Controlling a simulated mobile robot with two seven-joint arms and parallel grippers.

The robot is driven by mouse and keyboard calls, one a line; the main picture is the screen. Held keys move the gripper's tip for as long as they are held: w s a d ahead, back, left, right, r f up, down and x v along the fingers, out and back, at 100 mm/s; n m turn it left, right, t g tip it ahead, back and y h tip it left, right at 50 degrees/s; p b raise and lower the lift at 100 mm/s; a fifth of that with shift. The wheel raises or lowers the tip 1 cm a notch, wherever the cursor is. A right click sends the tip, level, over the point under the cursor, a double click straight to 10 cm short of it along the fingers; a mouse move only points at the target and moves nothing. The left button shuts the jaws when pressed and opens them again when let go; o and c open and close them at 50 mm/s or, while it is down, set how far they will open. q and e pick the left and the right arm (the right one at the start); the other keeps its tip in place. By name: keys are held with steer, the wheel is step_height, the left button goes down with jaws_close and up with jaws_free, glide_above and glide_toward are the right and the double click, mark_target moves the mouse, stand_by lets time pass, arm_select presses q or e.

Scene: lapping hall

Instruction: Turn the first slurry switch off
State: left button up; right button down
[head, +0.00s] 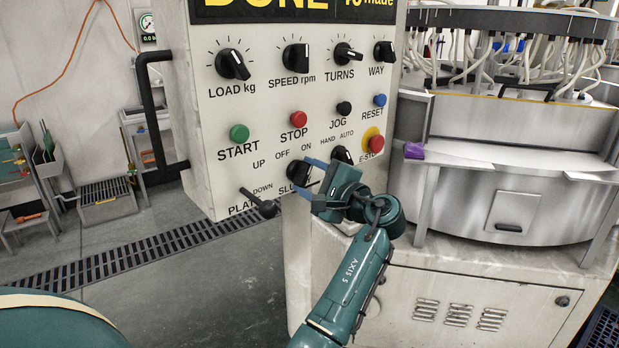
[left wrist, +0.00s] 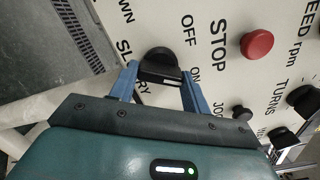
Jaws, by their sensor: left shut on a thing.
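The slurry switch (head: 297,170) is a black rotary knob low on the pale control panel (head: 220,120), with OFF and ON printed above it and a partly hidden SLURRY label below. In the left wrist view the knob (left wrist: 160,62) sits between the blue fingers of my left gripper (left wrist: 160,85). Its white mark appears to point toward ON. My left gripper (head: 312,178) is shut on this knob, its teal body covering part of the lower panel. My right gripper is not in view.
The HAND/AUTO knob (head: 342,154) is close beside my gripper, with the red E-stop (head: 375,144) to its right. A black lever (head: 260,204) sticks out at lower left. START (head: 239,133) and STOP (head: 298,119) buttons are above. A lapping machine (head: 500,180) stands at right.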

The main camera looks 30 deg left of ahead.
arm_select(q)
steer(key=shift+c, duration=0.8)
